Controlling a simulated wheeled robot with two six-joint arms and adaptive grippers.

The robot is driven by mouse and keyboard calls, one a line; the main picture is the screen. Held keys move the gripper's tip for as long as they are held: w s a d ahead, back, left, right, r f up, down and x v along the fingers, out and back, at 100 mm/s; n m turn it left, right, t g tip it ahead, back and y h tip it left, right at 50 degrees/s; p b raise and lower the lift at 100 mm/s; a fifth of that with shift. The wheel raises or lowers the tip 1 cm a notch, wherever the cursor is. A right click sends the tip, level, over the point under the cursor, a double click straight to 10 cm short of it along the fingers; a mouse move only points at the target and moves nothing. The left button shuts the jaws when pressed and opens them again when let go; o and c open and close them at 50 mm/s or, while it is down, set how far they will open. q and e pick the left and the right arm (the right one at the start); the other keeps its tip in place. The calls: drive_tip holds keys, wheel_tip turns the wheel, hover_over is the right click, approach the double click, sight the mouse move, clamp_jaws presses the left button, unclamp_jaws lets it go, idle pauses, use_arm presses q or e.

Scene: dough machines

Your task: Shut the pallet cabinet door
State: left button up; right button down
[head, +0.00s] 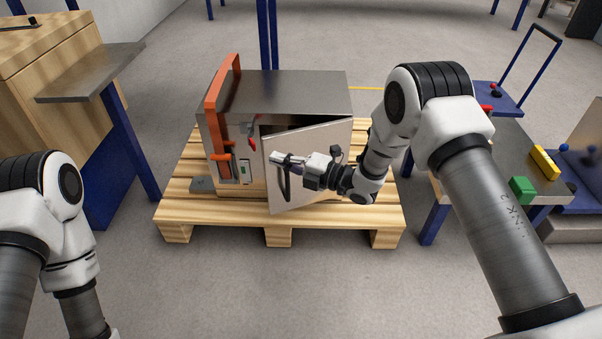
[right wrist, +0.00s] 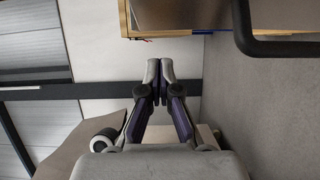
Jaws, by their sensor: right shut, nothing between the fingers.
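The pallet cabinet (head: 300,92) is a grey metal box with an orange frame on its left side, standing on a wooden pallet. Its light grey door (head: 318,143) is partly open, with the left edge swung out toward me and a dark gap above it. A dark upright handle (head: 285,186) sits near that free edge. My right gripper (head: 275,157) is shut and empty, in front of the door near the handle; contact cannot be told. It also shows shut in the right wrist view (right wrist: 160,70), with a dark bar, likely the handle, at upper right. My left gripper is out of view.
The wooden pallet (head: 230,211) extends around the cabinet. A wooden bench with a metal shelf (head: 90,72) stands at left. A table with a green block (head: 522,189) and a yellow block (head: 545,162) stands at right. The floor before the pallet is clear.

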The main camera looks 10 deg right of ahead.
sight(263, 146)
drive_tip(key=w+b, duration=0.1)
drive_tip(key=w, duration=0.2)
drive_tip(key=shift+w+a, duration=0.1)
drive_tip(key=shift+w, duration=0.15)
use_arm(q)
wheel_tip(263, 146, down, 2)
